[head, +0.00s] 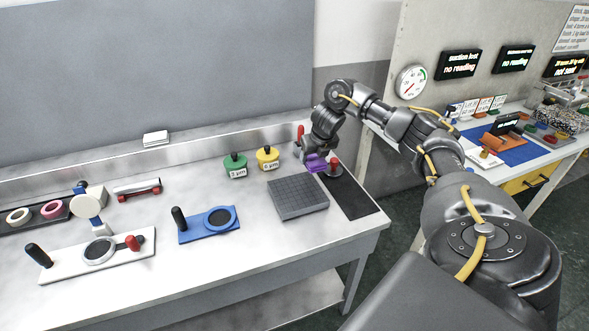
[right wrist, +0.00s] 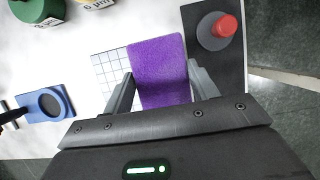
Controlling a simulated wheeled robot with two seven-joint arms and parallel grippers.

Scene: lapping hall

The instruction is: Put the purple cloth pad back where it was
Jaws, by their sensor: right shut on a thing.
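The purple cloth pad (head: 316,162) is between the fingers of my right gripper (head: 311,156), near the right end of the steel bench. In the right wrist view the pad (right wrist: 160,65) fills the gap between both fingers. The right gripper is shut on it. Whether the pad touches the surface below cannot be told. It shows between a gridded plate (head: 298,198) and a black mat (head: 350,192), partly over the plate in the wrist view. My left gripper is not in view.
A red-knobbed weight (head: 335,170) stands on the black mat, close right of the pad. Green (head: 235,164) and yellow (head: 267,158) pots stand to the left. A blue holder (head: 209,224) and a white plate (head: 97,255) lie farther left. The bench's front is mostly clear.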

